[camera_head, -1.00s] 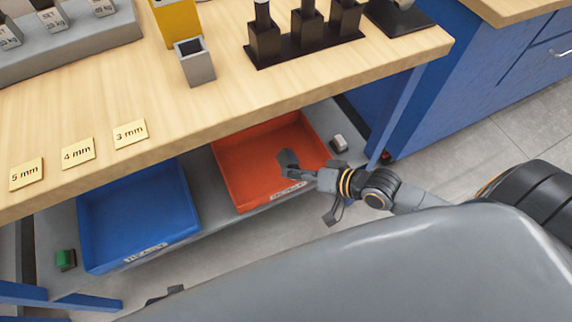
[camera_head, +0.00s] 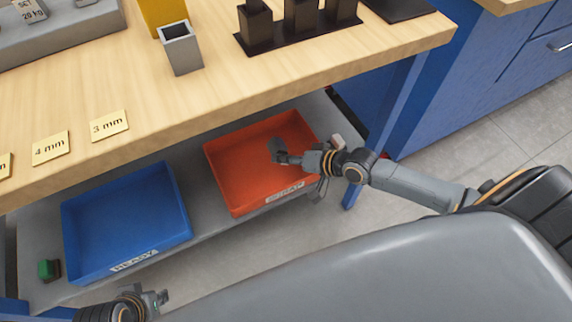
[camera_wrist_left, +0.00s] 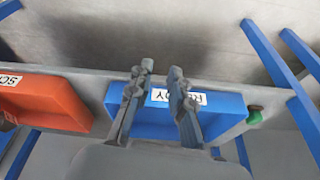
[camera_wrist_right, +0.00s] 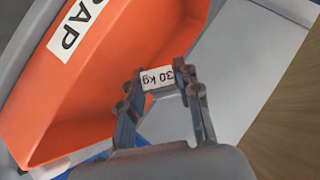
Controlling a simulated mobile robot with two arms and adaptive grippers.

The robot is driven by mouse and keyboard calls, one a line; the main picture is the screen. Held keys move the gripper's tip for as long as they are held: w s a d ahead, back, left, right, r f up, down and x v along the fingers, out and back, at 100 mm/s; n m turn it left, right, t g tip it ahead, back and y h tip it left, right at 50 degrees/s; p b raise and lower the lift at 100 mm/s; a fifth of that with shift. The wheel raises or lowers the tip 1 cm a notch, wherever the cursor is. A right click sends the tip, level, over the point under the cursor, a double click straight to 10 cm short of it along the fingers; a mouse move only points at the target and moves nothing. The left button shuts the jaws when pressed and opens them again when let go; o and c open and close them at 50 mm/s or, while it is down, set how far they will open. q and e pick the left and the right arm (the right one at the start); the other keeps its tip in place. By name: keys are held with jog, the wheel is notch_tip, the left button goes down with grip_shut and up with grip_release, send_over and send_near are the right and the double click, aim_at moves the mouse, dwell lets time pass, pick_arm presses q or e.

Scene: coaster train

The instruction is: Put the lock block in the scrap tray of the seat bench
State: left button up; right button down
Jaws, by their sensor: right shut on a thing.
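In the right wrist view the tray's orange wall (camera_wrist_right: 112,72) lies left of and behind the block. The block looks raised above the tray floor; its exact height cannot be told. My left gripper (camera_head: 160,298) is open and empty at the bottom left; its spread fingers show in the left wrist view (camera_wrist_left: 162,72).
A blue tray labelled READY (camera_head: 180,232) stands left of the scrap tray on the grey lower shelf. A green block (camera_head: 49,269) sits at the shelf's left, and a light grey object (camera_head: 337,143) beside the scrap tray's right. The wooden bench top (camera_head: 200,105) overhangs the shelf.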

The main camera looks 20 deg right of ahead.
jog(key=shift+w+f, duration=0.15)
notch_tip(320, 180, down, 3)
jog(key=shift+w+f+b, duration=0.15)
jog(key=shift+b, duration=0.8)
pick_arm(q)
jog(key=shift+s+a+r, duration=0.1)
jog(key=shift+s+r, duration=0.2)
jog(key=shift+r, duration=0.15)
jog(key=shift+f, duration=0.1)
pick_arm(e)
jog(key=shift+f, duration=0.1)
pick_arm(q)
jog(key=shift+f+b, duration=0.35)
pick_arm(e)
jog(key=shift+f, duration=0.5)
jog(key=c, duration=0.9)
grip_release()
jog(key=shift+c, duration=0.2)
